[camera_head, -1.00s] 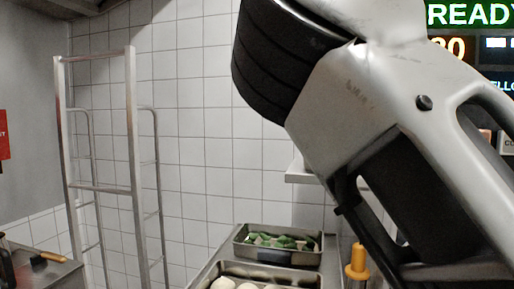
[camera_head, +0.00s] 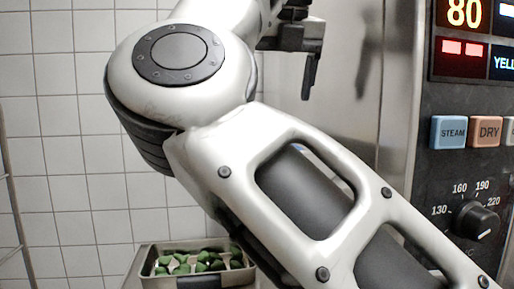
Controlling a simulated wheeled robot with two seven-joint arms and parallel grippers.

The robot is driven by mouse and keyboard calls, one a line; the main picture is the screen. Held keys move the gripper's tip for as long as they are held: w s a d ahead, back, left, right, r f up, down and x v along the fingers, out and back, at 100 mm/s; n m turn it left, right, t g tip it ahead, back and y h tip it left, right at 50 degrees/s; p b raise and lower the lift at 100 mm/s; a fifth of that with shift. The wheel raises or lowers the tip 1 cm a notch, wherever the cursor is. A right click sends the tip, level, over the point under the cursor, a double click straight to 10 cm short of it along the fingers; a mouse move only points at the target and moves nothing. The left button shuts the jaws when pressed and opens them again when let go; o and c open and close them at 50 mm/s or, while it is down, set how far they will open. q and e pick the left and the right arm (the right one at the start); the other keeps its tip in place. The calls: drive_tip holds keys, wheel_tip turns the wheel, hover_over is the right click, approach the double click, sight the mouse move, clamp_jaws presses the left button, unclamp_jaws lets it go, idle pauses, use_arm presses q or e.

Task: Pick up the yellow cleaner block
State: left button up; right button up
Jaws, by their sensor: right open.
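I see no yellow cleaner block in the head view; my right arm covers much of the middle and lower right. My right gripper (camera_head: 305,68) shows at the top centre, beyond my arm's white joint, in front of a steel panel. It points down, is open, and nothing shows between its fingers. One dark finger shows clearly; the other is hard to make out. My left gripper is out of view.
A steel pan (camera_head: 153,276) with green pieces stands at the bottom left, partly behind my arm. An oven control panel (camera_head: 460,190) with a dial (camera_head: 477,220), a blue STEAM button (camera_head: 449,132) and displays is at the right. A tiled wall (camera_head: 60,170) stands behind.

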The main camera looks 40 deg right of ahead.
drive_tip(key=x, duration=0.4)
drive_tip(key=shift+w+d+f, duration=0.15)
drive_tip(key=shift+w+f, duration=0.05)
drive_tip(key=shift+f, duration=0.05)
drive_tip(key=x, duration=0.4)
drive_tip(key=shift+d+f, duration=0.15)
drive_tip(key=shift+d, duration=0.2)
drive_tip(key=shift+w+f, duration=0.15)
drive_tip(key=shift+f, duration=0.35)
drive_tip(key=c, duration=1.1)
